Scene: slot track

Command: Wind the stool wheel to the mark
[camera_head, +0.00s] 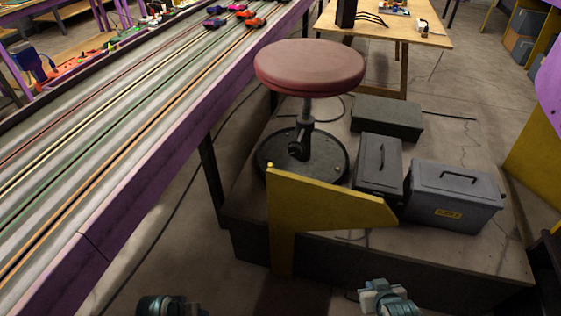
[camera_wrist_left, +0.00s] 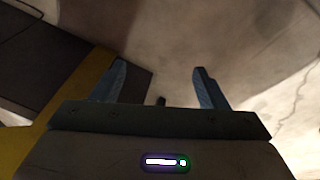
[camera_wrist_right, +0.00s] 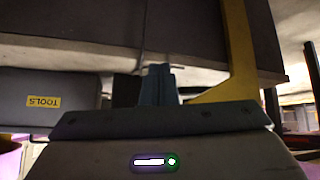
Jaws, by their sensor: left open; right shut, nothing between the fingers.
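The stool has a round dark-red seat (camera_head: 309,68) on a dark post (camera_head: 308,112) and a round black base (camera_head: 330,168). It stands upright on a low platform. A small dark part shows low on the post; I cannot tell whether it is the wheel, and I cannot make out a mark. My right gripper (camera_head: 388,297) is at the bottom of the head view, well short of the stool. It is shut and empty in the right wrist view (camera_wrist_right: 157,85). My left gripper (camera_wrist_left: 160,88) is open and empty; in the head view only part of my left arm shows.
A yellow bracket (camera_head: 325,203) stands at the platform's front edge (camera_head: 370,262), before the stool. Grey toolboxes (camera_head: 453,194) (camera_head: 378,163) and a dark case (camera_head: 387,117) sit right of it. The purple-edged slot track (camera_head: 160,130) with several cars runs along the left.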

